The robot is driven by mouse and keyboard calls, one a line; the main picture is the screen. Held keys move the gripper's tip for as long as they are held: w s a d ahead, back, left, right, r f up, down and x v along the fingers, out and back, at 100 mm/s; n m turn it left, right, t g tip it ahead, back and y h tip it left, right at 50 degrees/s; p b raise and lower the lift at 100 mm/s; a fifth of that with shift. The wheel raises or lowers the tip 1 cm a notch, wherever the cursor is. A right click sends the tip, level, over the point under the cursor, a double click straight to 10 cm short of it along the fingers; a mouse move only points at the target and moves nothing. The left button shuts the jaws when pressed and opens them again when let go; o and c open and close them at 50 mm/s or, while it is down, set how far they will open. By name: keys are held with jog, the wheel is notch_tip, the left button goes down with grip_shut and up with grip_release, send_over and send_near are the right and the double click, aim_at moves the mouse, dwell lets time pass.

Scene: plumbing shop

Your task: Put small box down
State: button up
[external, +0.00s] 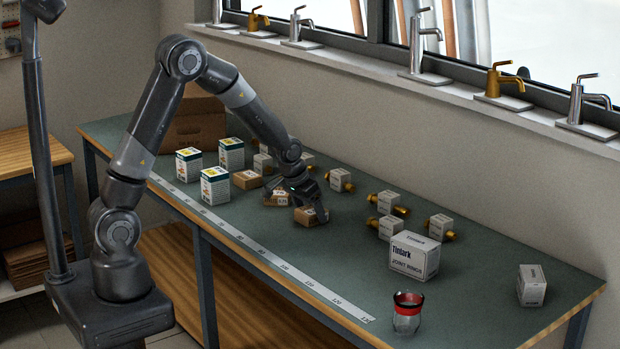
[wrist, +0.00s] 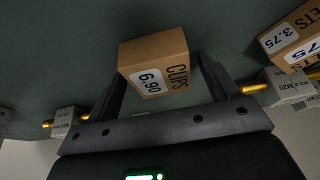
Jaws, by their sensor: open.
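A small brown cardboard box marked CLIPS 6.90 (wrist: 153,64) is between the fingertips of my gripper (wrist: 163,82) in the wrist view. The jaws are open, with a finger on either side of the box. In the external view my gripper (external: 309,200) is low over the middle of the green worktop, and the small box (external: 311,216) is under it at worktop level. Whether a finger touches the box cannot be told.
Brown boxes (external: 276,199) lie just left of my gripper; one marked 3.75 (wrist: 292,38) shows in the wrist view. White-green cartons (external: 215,187) stand further left.

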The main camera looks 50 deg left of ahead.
jog(key=s+a+r, duration=0.2)
jog(key=s+r, duration=1.7)
jog(key=r, duration=0.2)
jog(key=s+a+r+t, duration=0.1)
jog(key=s, duration=1.2)
jog(key=shift+s, duration=0.25)
dwell(4.3)
